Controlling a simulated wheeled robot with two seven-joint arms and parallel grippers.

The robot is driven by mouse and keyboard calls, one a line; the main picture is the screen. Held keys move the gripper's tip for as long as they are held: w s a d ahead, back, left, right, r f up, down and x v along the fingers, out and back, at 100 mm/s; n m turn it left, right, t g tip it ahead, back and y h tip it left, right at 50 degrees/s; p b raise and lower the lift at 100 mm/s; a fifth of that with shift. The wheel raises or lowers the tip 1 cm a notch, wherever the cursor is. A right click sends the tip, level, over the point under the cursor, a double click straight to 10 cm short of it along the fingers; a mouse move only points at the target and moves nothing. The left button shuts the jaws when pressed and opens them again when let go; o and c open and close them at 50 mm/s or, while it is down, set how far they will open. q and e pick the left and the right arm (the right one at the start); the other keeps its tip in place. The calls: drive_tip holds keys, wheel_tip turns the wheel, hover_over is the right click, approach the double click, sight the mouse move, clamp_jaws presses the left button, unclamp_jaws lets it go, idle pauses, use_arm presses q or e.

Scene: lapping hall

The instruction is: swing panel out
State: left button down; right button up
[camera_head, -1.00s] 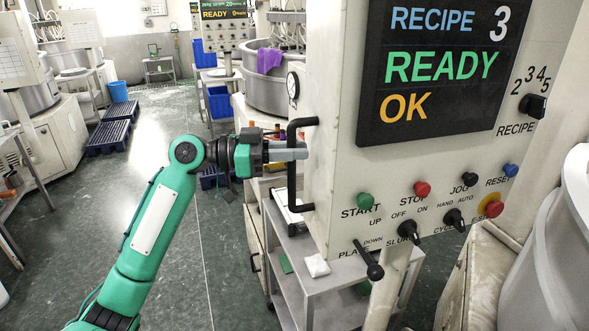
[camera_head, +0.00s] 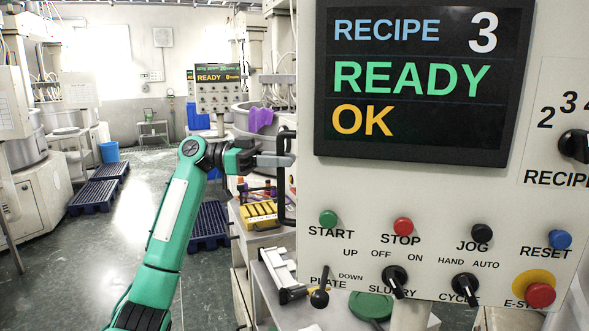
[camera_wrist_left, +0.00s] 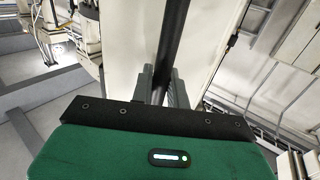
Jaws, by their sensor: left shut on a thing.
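The control panel (camera_head: 440,197) is a pale box on the right of the head view, facing me almost squarely. Its dark screen reads RECIPE 3, READY, OK. A black upright bar handle (camera_head: 288,203) stands on its left edge. My left gripper (camera_head: 284,160) is shut around the upper part of the handle. In the left wrist view, the two grey fingers (camera_wrist_left: 163,85) close on either side of the black bar (camera_wrist_left: 173,35), with the pale panel side (camera_wrist_left: 125,40) behind. My right gripper is not in view.
Below the panel is a grey cart (camera_head: 270,312) with a green disc (camera_head: 370,304). A yellow rack (camera_head: 259,215) and dark blue pallets (camera_head: 208,227) stand behind the handle. The aisle floor (camera_head: 120,240) at left is open.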

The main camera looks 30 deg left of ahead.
use_arm(q)
drive_tip(key=shift+w+a+r, duration=0.1)
drive_tip(key=shift+r, duration=0.15)
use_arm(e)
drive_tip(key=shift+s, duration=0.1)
